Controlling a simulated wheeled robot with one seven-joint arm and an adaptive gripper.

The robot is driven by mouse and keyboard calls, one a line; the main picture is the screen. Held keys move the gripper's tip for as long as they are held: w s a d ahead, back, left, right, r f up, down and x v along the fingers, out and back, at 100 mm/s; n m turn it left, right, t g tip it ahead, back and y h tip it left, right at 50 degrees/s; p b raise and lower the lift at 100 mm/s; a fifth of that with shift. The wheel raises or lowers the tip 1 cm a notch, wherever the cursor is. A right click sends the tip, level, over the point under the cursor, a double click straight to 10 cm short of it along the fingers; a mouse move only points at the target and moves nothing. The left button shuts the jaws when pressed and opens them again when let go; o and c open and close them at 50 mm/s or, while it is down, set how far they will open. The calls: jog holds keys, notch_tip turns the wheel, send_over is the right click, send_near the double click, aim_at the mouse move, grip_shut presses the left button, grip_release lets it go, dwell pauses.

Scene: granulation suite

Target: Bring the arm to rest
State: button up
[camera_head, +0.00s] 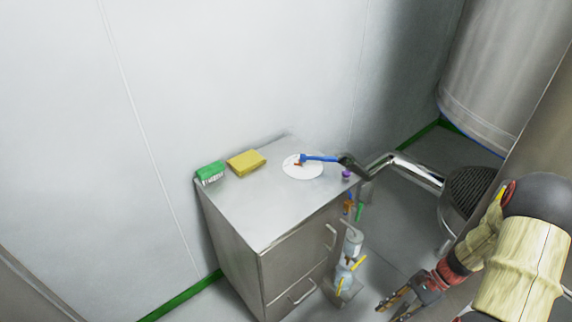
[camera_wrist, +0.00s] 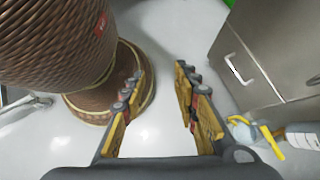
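My gripper (camera_head: 401,302) is at the lower right of the head view, low beside the metal cabinet (camera_head: 228,232) and apart from it. My arm comes in from the right edge. In the wrist view my gripper (camera_wrist: 165,100) has its two fingers spread apart, with only bare floor between them. It is open and empty.
The cabinet top holds a green box (camera_head: 210,171), a yellow block (camera_head: 246,162) and a white disc (camera_head: 303,170) with a blue-handled tool (camera_head: 320,158). Bottles (camera_head: 353,242) hang or stand at the cabinet's right side. A steel vessel (camera_head: 500,70) stands at upper right.

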jog(key=s+a+r+n+t+h+p, duration=0.1)
jog(key=a+r+n, duration=0.4)
jog(key=r, duration=0.9)
jog(key=s+a+r+n+t+h+p, duration=0.2)
jog(key=s+a+r+n+t+h, duration=0.2)
jog(key=r, duration=1)
jog(key=s+a+r+n+t+h+p, duration=0.1)
jog(key=a+r+n, duration=0.4)
jog(key=r, duration=0.8)
jog(key=s+n+t+h, duration=0.1)
jog(key=s+h, duration=0.1)
jog(key=shift+a+r+t+h+p, duration=0.3)
jog(key=shift+r+t+p, duration=0.1)
